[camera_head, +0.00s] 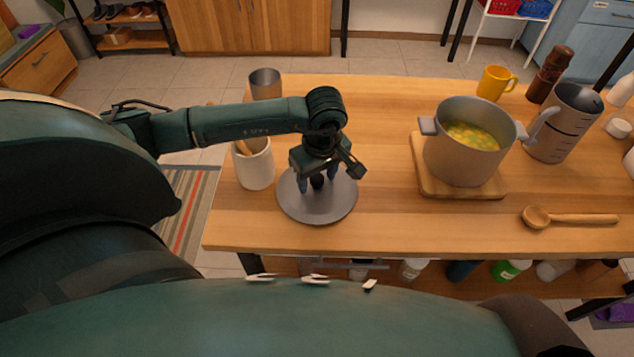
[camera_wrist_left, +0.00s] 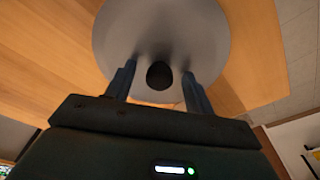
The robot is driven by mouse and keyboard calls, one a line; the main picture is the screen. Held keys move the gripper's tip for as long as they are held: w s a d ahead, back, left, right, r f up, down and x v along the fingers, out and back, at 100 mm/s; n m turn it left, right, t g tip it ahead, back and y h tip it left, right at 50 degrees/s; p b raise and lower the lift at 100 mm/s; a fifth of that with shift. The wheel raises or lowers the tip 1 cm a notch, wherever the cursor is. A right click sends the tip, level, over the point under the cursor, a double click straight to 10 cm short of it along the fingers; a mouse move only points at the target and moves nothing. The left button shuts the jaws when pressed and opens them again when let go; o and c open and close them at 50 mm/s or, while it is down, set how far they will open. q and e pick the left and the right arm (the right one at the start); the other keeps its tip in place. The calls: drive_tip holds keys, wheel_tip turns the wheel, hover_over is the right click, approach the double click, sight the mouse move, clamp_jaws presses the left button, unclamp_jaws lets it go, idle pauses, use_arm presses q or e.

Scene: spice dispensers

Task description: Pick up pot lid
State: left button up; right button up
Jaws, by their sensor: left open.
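The pot lid (camera_head: 318,207) is a grey round disc with a dark knob, lying flat on the wooden table's left part. It also shows in the left wrist view (camera_wrist_left: 160,35), with its dark knob (camera_wrist_left: 159,75) in the middle. My left gripper (camera_head: 318,184) points down over the lid. Its two fingers (camera_wrist_left: 157,88) are open, one on each side of the knob, with gaps between them and the knob. The grey pot (camera_head: 462,160) with yellow-green food stands uncovered on a wooden board (camera_head: 420,172) to the right. My right gripper is not in view.
A white utensil crock (camera_head: 255,168) stands close to the lid's left, with a metal cup (camera_head: 265,83) behind. A wooden spoon (camera_head: 570,218), grey pitcher (camera_head: 562,125), yellow mug (camera_head: 494,83) and pepper mill (camera_head: 550,75) are at right. The table between lid and board is clear.

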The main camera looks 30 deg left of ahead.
use_arm(q)
drive_tip(key=shift+c, duration=0.3)
clamp_jaws()
idle(0.3)
